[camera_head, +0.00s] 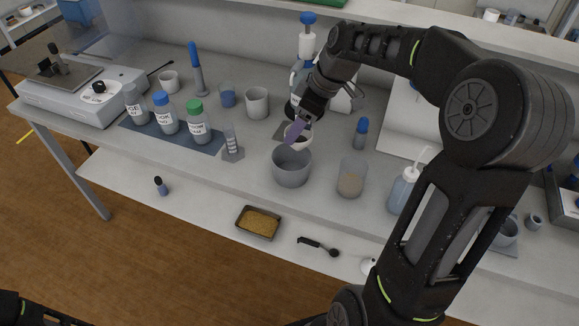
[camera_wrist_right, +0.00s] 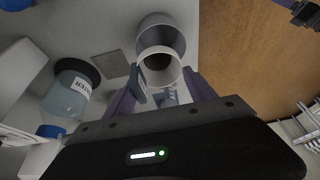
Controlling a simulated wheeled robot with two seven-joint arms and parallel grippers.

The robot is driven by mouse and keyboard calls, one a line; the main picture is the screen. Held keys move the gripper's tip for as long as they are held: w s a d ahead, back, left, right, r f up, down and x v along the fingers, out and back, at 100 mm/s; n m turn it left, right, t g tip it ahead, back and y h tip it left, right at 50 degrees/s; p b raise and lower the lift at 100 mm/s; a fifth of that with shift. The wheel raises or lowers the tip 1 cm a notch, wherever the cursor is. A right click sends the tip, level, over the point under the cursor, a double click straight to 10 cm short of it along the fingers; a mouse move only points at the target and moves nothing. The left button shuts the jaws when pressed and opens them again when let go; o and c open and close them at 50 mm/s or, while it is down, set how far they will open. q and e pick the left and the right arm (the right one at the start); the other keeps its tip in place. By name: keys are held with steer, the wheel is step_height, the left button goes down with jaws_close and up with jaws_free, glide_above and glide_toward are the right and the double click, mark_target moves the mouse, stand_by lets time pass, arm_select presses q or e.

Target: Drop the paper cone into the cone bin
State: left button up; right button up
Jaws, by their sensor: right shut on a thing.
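The white paper cone (camera_head: 304,141) shows as a pale ring with a dark inside in the right wrist view (camera_wrist_right: 176,70). My right gripper (camera_head: 293,131), with purple fingers, is shut on it; the fingers partly hide the cone in the head view. The grey round container that looks like the cone bin (camera_head: 292,175) stands on the bench, with the cone just behind and above its rim in the head view. In the right wrist view the bin (camera_wrist_right: 165,30) lies just past the cone. My left gripper is not clearly in view; only a dark arm part shows at bottom left.
A beaker with brown contents (camera_head: 350,183) stands right of the bin, and a wash bottle (camera_head: 402,190) farther right. A dispenser bottle (camera_head: 297,78) is behind the gripper. The lower shelf holds a soil tray (camera_head: 258,223).

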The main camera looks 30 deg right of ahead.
mark_target(303, 133)
steer(key=shift+f+b, duration=1.5)
steer(key=shift+f, duration=1.1)
steer(key=o, duration=1.5)
steer(key=shift+c, duration=0.2)
steer(key=shift+r, duration=0.1)
steer(key=shift+b+v, duration=0.4)
steer(key=shift+v, duration=3.45)
